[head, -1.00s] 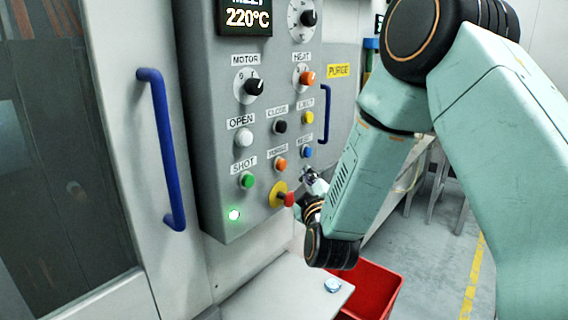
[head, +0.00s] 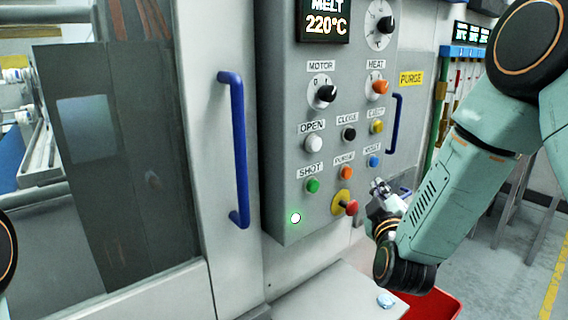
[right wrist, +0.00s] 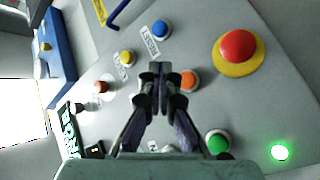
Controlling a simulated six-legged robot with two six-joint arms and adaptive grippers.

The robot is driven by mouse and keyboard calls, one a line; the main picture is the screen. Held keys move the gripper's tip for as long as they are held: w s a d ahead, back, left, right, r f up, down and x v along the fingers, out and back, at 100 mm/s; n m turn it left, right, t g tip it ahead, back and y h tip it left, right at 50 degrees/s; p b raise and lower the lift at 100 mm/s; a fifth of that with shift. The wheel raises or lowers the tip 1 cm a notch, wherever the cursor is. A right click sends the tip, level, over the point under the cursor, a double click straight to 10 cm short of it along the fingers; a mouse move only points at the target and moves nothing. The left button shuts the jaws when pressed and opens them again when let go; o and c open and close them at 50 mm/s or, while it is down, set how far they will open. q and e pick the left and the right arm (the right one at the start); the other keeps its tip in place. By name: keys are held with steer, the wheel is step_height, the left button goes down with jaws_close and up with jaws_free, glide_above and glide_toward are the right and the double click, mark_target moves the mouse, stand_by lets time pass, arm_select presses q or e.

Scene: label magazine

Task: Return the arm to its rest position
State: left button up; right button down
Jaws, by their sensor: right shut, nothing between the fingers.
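My right gripper (head: 380,188) is in front of the lower right part of the grey control panel (head: 285,120), close to the blue button (head: 374,161) and the red stop knob (head: 350,207) on its yellow base. In the right wrist view, the shut, empty fingers (right wrist: 160,72) point at the panel beside the orange button (right wrist: 188,80). A gap to the panel cannot be judged exactly. My right arm reaches in from the right. My left gripper does not show in the head view.
A blue door handle (head: 236,150) stands out left of the panel, and a smaller blue handle (head: 394,122) is at its right. A pale ledge (head: 330,296) and a red bin (head: 440,305) lie below. Open floor (head: 510,270) is at the right.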

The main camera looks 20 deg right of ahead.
steer(key=s+a+f+m+g+y, duration=0.2)
steer(key=s+a+f+g, duration=0.15)
steer(key=f, duration=0.45)
steer(key=s+a+f+m+g+y, duration=0.2)
steer(key=s+a+f, duration=0.15)
steer(key=f, duration=0.45)
steer(key=s+a+f+m+g+y, duration=0.25)
steer(key=s+f, duration=0.25)
steer(key=f, duration=0.3)
steer(key=s+a+f+g, duration=0.1)
steer(key=s+f+g, duration=0.2)
steer(key=s, duration=0.5)
steer(key=s+a+f+g+b, duration=0.1)
steer(key=s+f+g, duration=0.2)
steer(key=s+f, duration=0.3)
steer(key=s+a+f+g+y, duration=0.1)
steer(key=s+f+g, duration=0.2)
steer(key=s, duration=0.9)
steer(key=shift+a+f+n, duration=0.4)
steer(key=shift+f+n, duration=0.05)
steer(key=shift+f, duration=0.45)
